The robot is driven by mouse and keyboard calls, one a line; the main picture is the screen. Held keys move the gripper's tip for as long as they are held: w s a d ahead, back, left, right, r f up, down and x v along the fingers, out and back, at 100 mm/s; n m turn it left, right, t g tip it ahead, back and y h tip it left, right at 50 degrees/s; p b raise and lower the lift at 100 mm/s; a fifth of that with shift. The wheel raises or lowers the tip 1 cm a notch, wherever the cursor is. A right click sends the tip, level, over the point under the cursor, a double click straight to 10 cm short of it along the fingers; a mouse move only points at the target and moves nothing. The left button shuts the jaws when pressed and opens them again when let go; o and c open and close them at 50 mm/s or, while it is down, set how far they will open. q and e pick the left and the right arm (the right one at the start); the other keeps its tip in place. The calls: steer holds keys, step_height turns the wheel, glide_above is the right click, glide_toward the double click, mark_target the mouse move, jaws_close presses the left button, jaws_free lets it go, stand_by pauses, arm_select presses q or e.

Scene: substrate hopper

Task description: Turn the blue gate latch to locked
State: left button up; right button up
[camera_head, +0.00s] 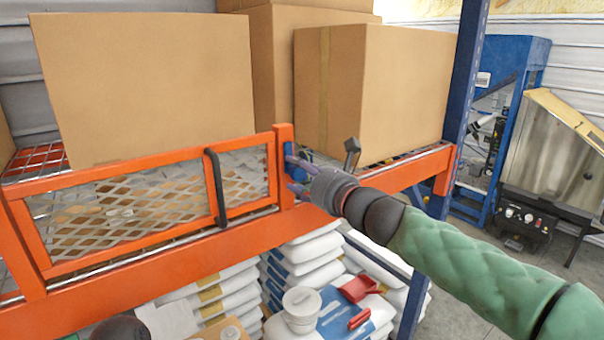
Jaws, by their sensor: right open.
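The orange mesh gate (33,238) stands shut-looking across the front of the shelf, with a black upright handle (216,187) on it. A small patch of blue, likely the gate latch (304,154), shows at the orange post, mostly hidden by my right gripper. My right gripper (292,174) is open, its purplish fingertips at the post, one above the other. I cannot tell whether they touch the latch or which way the latch is turned. A dark lever-like piece (352,151) sticks up behind the wrist. My left gripper is not in view.
Large cardboard boxes (150,90) stand on the shelf behind the gate. The orange beam (180,264) runs below it. Under it are stacked white sacks (315,250), a white tub (301,309) and a red scoop (358,288). A blue upright (466,80) stands right.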

steer(key=c, duration=1.1)
steer(key=shift+r, duration=0.2)
